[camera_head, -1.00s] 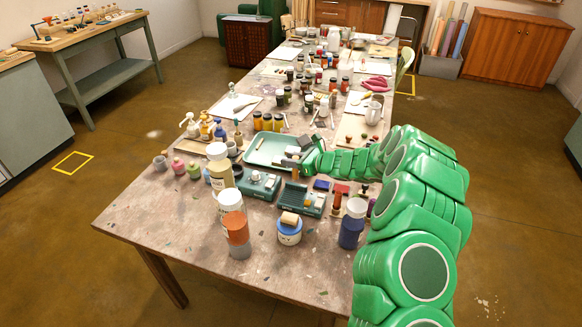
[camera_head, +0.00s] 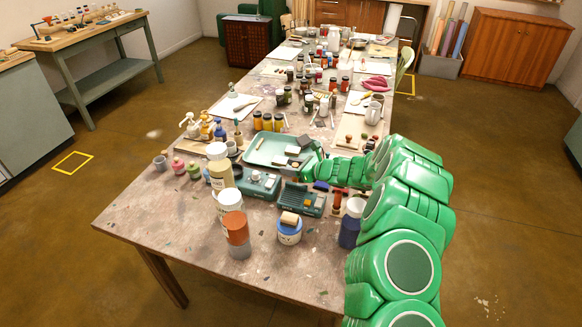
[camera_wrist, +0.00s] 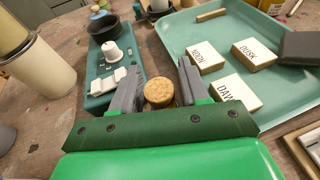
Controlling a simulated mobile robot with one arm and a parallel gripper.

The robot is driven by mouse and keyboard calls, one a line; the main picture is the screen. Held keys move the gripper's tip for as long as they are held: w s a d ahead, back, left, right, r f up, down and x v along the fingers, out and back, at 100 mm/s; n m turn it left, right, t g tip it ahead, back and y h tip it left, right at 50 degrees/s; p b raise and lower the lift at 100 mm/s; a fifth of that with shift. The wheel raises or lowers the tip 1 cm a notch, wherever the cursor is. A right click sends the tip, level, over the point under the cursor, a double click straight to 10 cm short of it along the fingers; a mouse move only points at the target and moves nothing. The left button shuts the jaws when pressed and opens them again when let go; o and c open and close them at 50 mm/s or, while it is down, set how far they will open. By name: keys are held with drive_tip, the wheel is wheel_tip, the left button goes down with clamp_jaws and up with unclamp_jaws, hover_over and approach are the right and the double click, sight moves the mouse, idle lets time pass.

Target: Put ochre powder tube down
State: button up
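My gripper (camera_wrist: 158,84) shows in the wrist view with its two grey fingers on either side of a round, speckled cork-like top (camera_wrist: 158,93). This looks like the stopper of the ochre powder tube; the body below it is hidden, so no powder colour shows. In the head view my gripper (camera_head: 297,161) is at the right side of the green tray (camera_head: 257,158), and the tube cannot be made out there.
In the wrist view, the tray (camera_wrist: 206,30) right of my gripper holds labelled blocks (camera_wrist: 252,53) and a dark block (camera_wrist: 302,47). A teal device with a white knob (camera_wrist: 117,52) is close on the left. Bottles (camera_head: 236,232) crowd the table's near part; the front left corner is clear (camera_head: 150,222).

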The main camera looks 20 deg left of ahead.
drive_tip(key=shift+o, duration=0.7)
drive_tip(key=shift+r, duration=0.15)
drive_tip(key=v, duration=1.2)
